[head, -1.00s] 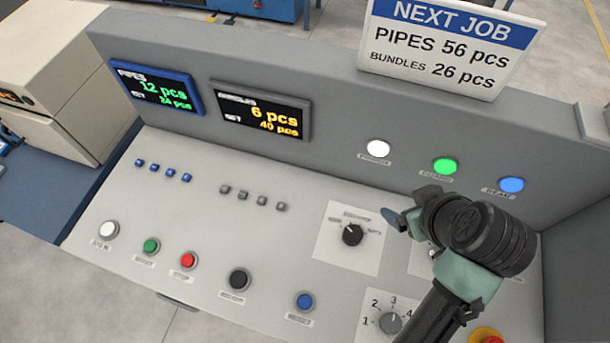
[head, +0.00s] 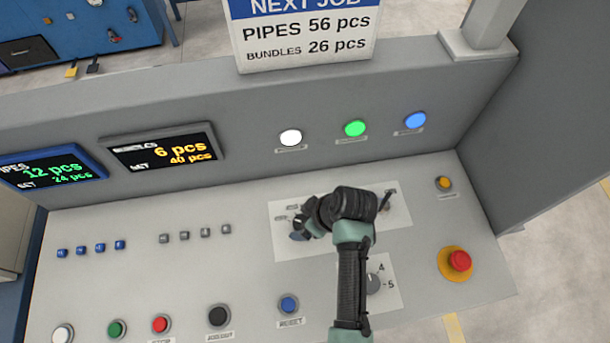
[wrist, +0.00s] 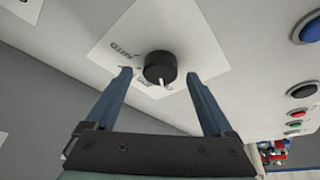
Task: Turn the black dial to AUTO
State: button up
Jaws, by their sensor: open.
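The black dial (wrist: 160,67) sits on a white label plate in the wrist view. Its white pointer mark faces the gripper side, away from the AUTO lettering (wrist: 122,47), which is at the dial's upper left. My gripper (wrist: 158,76) is open, with one blue-grey finger on each side of the dial in the picture. I cannot tell whether the fingers touch it. In the head view my gripper (head: 301,229) is over the dial's label plate (head: 286,246) and hides the dial.
A black lever switch (head: 385,201) is to the right of my gripper. A numbered grey knob (head: 373,283) is partly behind my arm. A red emergency button (head: 459,261) and an orange button (head: 444,183) are at the right. A blue button (head: 289,304) is at the front.

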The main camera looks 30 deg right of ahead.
jog(key=shift+w+a+f, duration=0.15)
jog(key=shift+w+f, duration=0.05)
jog(key=shift+f, duration=0.25)
jog(key=c, duration=1.4)
